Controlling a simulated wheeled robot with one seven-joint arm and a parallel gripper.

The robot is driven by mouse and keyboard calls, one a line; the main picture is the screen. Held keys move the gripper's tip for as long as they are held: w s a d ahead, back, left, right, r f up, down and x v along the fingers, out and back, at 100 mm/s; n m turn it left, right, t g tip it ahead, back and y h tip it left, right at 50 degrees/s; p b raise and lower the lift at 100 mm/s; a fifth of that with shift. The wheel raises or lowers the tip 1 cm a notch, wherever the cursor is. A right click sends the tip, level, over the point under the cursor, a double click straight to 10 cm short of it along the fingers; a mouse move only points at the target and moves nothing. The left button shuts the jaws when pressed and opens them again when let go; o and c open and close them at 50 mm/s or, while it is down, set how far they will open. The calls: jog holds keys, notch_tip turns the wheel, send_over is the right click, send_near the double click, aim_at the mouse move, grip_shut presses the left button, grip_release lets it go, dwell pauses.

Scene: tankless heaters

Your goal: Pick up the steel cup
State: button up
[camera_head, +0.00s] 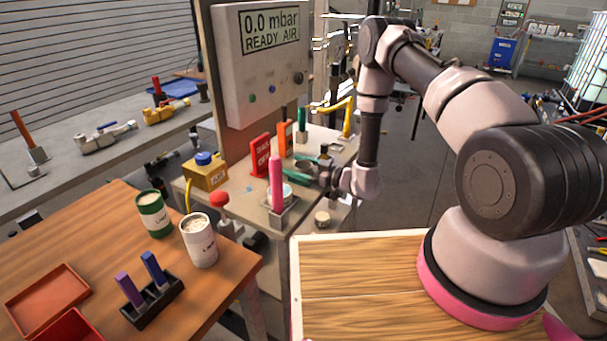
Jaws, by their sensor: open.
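A small grey round shape, which looks like the steel cup (304,164), stands on the light workbench (254,192) below the display panel. It is small in the view and partly hidden by my gripper (298,172). My arm reaches over from the right, and the gripper points left, low over the bench, with green on its fingers. The gripper is open and right at the cup. I cannot tell whether the cup is between the fingers or just behind them.
A pink upright handle (276,184) stands close in front of the gripper. A yellow box (205,171) is at the bench's left. A wooden table (95,240) with cans is at lower left.

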jog(key=shift+a, duration=0.1)
jog(key=c, duration=1.5)
